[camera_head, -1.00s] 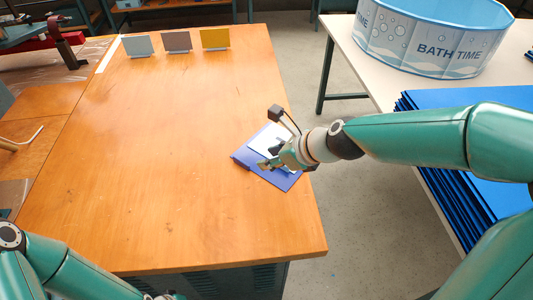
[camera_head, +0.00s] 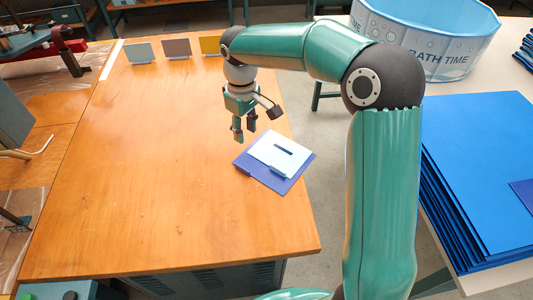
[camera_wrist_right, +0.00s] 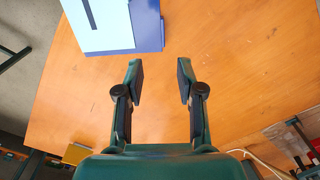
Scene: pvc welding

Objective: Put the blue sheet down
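The dark blue sheet (camera_head: 289,183) lies flat near the right edge of the wooden table (camera_head: 150,200). A pale, slotted plate (camera_head: 268,148) lies on top of it and hides its middle. In the right wrist view the blue sheet (camera_wrist_right: 149,28) shows at the top, beyond the fingertips, with the pale plate (camera_wrist_right: 96,22) on it. My right gripper (camera_head: 244,132) is above the table, to the left of the sheet and apart from it. Its fingers (camera_wrist_right: 159,72) are spread with only table between them. My left gripper is not in view.
Grey, brown and yellow upright panels (camera_head: 177,48) stand along the table's far edge. A stack of blue sheets (camera_head: 480,150) lies on the white table at the right, with a blue tub (camera_head: 425,40) behind. The wooden table's middle is clear.

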